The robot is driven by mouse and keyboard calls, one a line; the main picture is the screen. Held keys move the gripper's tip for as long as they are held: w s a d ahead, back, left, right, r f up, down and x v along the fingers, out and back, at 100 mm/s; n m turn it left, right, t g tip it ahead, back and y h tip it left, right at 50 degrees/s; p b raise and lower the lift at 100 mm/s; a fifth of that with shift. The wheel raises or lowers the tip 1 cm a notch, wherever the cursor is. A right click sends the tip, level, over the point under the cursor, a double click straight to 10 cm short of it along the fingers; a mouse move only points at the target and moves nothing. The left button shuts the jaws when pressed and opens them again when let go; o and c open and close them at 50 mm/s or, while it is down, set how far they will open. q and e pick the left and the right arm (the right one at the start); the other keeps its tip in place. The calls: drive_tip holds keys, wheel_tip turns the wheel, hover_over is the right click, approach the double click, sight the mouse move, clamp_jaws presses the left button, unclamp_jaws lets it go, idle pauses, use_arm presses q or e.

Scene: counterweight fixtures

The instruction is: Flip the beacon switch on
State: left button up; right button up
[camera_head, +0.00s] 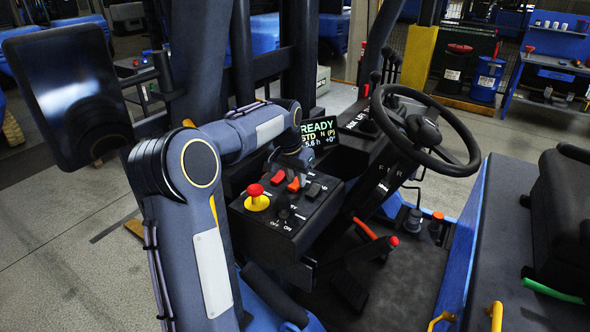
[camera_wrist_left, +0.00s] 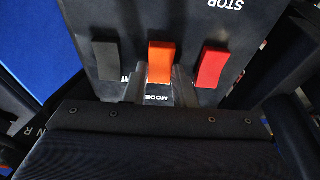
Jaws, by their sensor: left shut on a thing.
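A dark control box (camera_head: 262,222) carries a row of rocker switches: a red switch (camera_head: 278,178), an orange switch (camera_head: 294,184) and a dark grey switch (camera_head: 313,189). My left gripper (camera_head: 294,168) reaches down over this row from behind. In the left wrist view its two fingertips are shut on the near end of the orange switch (camera_wrist_left: 161,62), one on each side. The grey switch (camera_wrist_left: 106,61) and the red switch (camera_wrist_left: 211,67) stand free beside it. The word BEACON is not readable; labels are partly hidden by the fingers. My right gripper is not in view.
A red mushroom button on a yellow base (camera_head: 256,197) and a rotary knob (camera_head: 283,214) sit on the same box. A lit display (camera_head: 320,132) reads READY behind it. A steering wheel (camera_head: 425,130) stands to the right, a seat (camera_head: 565,210) farther right.

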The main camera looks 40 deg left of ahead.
use_arm(q)
drive_tip(key=shift+w+g+b, duration=0.35)
drive_tip(key=shift+g+b, duration=0.1)
drive_tip(key=shift+g, duration=0.25)
drive_tip(key=shift+w+f+g, duration=0.1)
drive_tip(key=shift+g, duration=0.8)
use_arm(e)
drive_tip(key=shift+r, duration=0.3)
use_arm(q)
drive_tip(key=o, duration=1)
